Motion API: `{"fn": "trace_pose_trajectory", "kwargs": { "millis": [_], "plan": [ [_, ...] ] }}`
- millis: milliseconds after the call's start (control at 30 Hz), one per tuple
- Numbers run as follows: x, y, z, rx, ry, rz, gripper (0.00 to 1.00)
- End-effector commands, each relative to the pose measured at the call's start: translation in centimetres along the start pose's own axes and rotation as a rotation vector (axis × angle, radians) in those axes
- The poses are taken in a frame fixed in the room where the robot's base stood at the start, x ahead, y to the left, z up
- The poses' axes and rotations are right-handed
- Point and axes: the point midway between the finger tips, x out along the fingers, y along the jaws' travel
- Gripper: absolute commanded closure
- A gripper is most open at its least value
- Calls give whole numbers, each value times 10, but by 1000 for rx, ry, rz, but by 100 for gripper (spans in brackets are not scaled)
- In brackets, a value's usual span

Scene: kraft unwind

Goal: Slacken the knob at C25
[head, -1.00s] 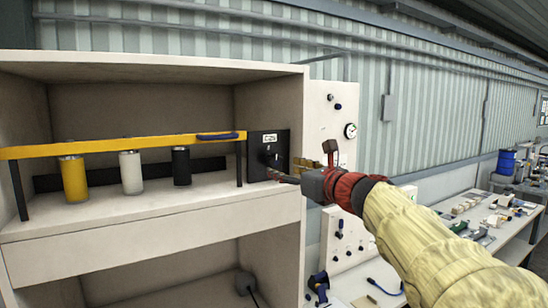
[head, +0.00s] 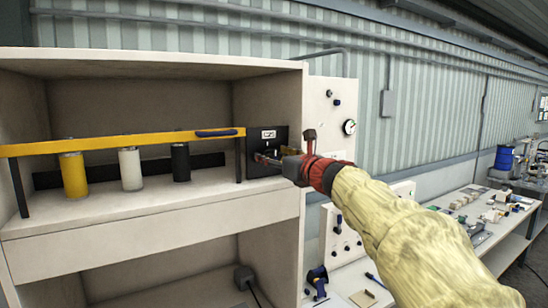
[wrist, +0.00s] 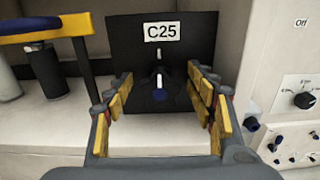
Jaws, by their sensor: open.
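The knob (wrist: 159,84) is a dark dial with a light pointer and a bluish spot. It sits on a black plate (head: 255,145) under the label C25, which reads clearly in the wrist view (wrist: 160,32). No contact with the knob shows.
A yellow bar (head: 120,142) with a blue handle crosses the shelf left of the plate. Yellow, white (head: 130,170) and black cylinders stand beneath it. A panel (wrist: 285,90) with another knob and small buttons is on the right. A workbench (head: 500,222) stands farther right.

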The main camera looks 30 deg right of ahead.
Motion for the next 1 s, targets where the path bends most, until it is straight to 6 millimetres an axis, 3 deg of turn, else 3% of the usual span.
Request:
{"fn": "trace_pose_trajectory", "kwargs": {
  "millis": [800,1000],
  "plan": [
    [0,0,0,0,0,0,89],
    [0,0,0,-11,0,0,90]
  ]
}}
